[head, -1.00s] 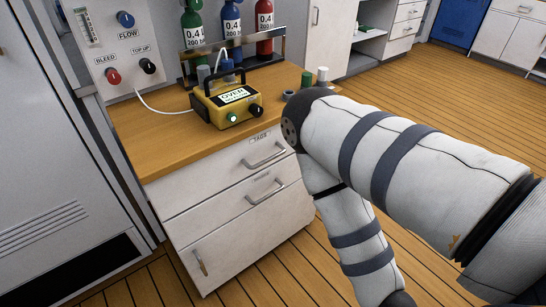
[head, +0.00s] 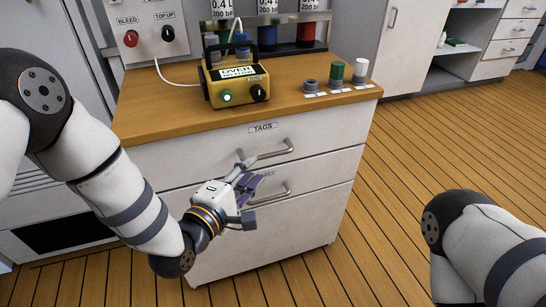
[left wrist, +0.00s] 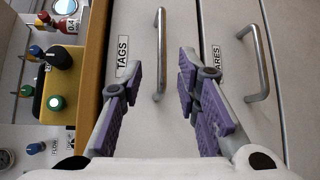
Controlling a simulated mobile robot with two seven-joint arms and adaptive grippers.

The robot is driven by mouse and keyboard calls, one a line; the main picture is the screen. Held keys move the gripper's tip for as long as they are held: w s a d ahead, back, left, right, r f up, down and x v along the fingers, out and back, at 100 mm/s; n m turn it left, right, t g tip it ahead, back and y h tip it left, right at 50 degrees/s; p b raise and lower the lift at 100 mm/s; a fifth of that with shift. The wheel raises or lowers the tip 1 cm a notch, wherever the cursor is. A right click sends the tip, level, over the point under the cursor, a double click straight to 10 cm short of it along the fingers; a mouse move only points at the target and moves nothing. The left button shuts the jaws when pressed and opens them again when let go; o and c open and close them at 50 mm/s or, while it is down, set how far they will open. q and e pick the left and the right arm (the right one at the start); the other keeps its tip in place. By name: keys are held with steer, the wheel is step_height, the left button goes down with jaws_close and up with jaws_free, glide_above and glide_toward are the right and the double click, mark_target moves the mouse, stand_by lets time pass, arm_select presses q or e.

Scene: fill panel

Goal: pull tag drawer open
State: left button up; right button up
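The tag drawer (head: 215,150) is the top drawer of a white cabinet, labelled TAGS, and looks shut. Its metal bar handle (head: 278,151) is also in the left wrist view (left wrist: 160,55). My left gripper (head: 253,173) is in front of the drawers, close to this handle. In the left wrist view its purple-padded fingers (left wrist: 159,72) are spread open and empty, with the handle ahead between the fingertips. I cannot see any contact. My right arm shows at the lower right of the head view; its gripper is out of frame.
A second drawer with its own handle (head: 270,195) sits just below; it shows in the left wrist view (left wrist: 257,65) too. The wooden countertop (head: 160,112) carries a yellow device (head: 236,84) and several small cylinders. Plank floor (head: 400,150) is clear to the right.

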mark_target(264, 158)
arm_select(q)
steer(key=b+x, duration=0.1)
steer(key=x, duration=0.6)
steer(key=shift+w+d+f, duration=0.15)
steer(key=shift+w, duration=0.1)
